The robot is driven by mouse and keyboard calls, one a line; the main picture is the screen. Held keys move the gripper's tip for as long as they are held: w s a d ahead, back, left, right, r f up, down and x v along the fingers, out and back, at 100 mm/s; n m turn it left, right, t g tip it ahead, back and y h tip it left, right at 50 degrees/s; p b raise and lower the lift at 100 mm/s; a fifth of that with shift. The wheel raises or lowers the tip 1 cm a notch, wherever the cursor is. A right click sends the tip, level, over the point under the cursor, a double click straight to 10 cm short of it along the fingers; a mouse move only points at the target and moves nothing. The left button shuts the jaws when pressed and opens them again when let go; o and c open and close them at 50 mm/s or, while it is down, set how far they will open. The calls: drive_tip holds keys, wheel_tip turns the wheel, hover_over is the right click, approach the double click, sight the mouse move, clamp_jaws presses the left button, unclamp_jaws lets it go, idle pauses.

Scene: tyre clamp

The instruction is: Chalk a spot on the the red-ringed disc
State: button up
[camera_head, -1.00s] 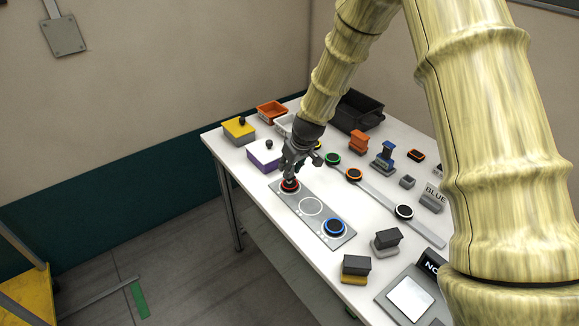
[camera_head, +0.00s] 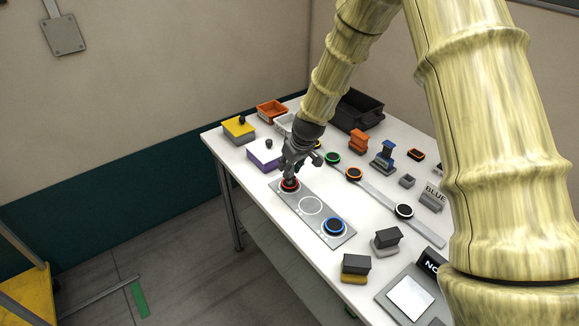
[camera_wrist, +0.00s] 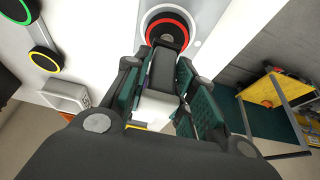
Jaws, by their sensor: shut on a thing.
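The red-ringed disc (camera_head: 289,186) lies at the far end of the grey three-place plate (camera_head: 342,240). It also shows at the top of the wrist view (camera_wrist: 180,22), with a dark middle inside the red ring. My gripper (camera_head: 291,172) points down right over this disc. Any mark on the disc is hidden.
A blue-ringed disc (camera_head: 335,227) sits at the plate's near end, with an empty ringed place (camera_head: 311,206) between. A grey strip with orange-ringed (camera_head: 354,174) and white-ringed (camera_head: 404,211) discs lies to the right. A purple-and-white box (camera_head: 264,155) stands close to my gripper's left.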

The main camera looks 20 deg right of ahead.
drive_tip(key=shift+r+p, duration=2.25)
drive_tip(key=shift+r, duration=1.25)
